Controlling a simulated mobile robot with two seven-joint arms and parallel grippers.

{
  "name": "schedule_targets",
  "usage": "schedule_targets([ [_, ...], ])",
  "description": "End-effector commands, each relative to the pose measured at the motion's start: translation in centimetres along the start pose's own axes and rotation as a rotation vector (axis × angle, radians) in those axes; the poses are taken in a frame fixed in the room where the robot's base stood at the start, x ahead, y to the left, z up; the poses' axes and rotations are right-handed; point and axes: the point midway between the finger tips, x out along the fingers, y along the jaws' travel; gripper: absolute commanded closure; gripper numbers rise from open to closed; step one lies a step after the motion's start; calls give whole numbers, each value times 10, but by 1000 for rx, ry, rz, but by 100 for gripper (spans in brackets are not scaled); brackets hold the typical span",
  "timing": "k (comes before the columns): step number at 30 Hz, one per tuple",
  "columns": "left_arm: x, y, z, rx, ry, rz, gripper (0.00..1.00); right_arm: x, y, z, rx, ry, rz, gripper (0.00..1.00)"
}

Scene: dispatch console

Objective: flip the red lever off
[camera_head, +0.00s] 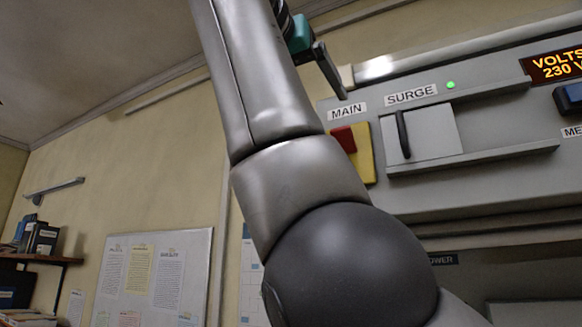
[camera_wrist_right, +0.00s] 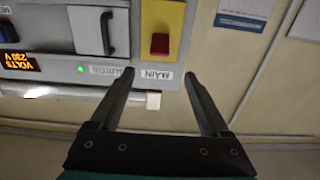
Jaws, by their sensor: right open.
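The red lever (camera_head: 344,138) sits on a yellow plate (camera_head: 366,160) under the MAIN label, partly hidden behind my right arm in the head view. In the right wrist view, which is upside down, the red lever (camera_wrist_right: 160,44) stands out from the yellow plate (camera_wrist_right: 162,14). My right gripper (camera_head: 328,70) is above the MAIN label in the head view. In the right wrist view my right gripper (camera_wrist_right: 160,74) is open and empty, its fingertips apart on either side of the MAIN label, not touching the lever. My left gripper does not show.
A SURGE panel (camera_head: 436,134) with a black handle (camera_head: 403,135) is right of the lever, above a grey ledge (camera_head: 475,158). A lit VOLTS display (camera_head: 555,67) and a blue switch (camera_head: 570,97) are farther right. A notice board (camera_head: 155,275) hangs on the left wall.

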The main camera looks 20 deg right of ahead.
Motion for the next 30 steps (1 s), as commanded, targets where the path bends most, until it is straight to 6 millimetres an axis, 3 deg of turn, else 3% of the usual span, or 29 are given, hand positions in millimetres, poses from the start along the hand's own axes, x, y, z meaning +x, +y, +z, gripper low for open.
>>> schedule_targets([
  [6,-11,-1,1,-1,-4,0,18,51,0,-1,-1,-4,2,20],
  [15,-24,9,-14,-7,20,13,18,102,0,-1,-2,-2,1,20],
  [21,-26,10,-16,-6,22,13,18,115,0,0,-1,-1,0,20],
  [29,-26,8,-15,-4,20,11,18,116,0,0,-1,0,-1,20],
  [30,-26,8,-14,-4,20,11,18,116,0,0,-1,0,-1,23],
])
